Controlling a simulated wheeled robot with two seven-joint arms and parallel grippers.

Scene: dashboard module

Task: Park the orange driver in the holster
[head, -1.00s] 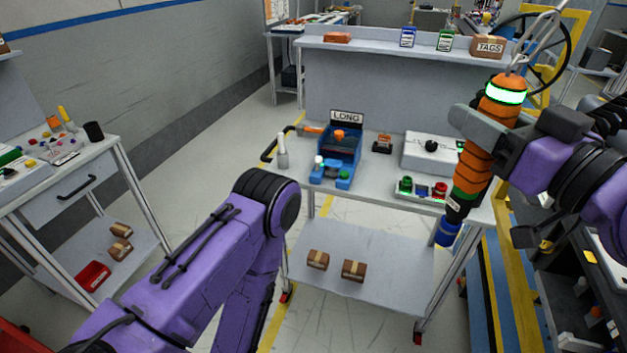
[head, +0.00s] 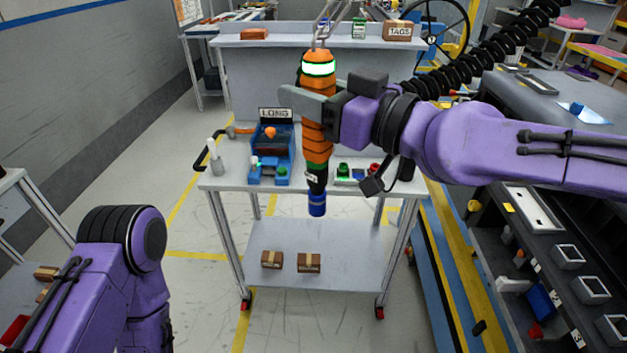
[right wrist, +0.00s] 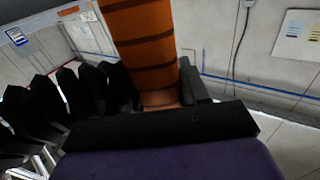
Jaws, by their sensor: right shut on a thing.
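The orange driver (head: 317,133) hangs upright in my right gripper (head: 318,106), with a lit white-green ring near its top and a dark blue tip (head: 317,206) pointing down. The gripper's grey fingers are shut around its upper body. In the right wrist view the orange body (right wrist: 143,45) stands between the fingers. In the head view the driver is in front of the cart, and no contact with the cart shows. I cannot make out the holster for certain. My left arm shows at the lower left, but its gripper is out of view.
The cart top (head: 228,180) carries a blue fixture (head: 270,155) marked LONG and a box with green and red buttons (head: 357,172). Two brown boxes (head: 290,261) sit on its lower shelf. A dark bench (head: 520,230) with bins stands at the right. Floor in front of the cart is clear.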

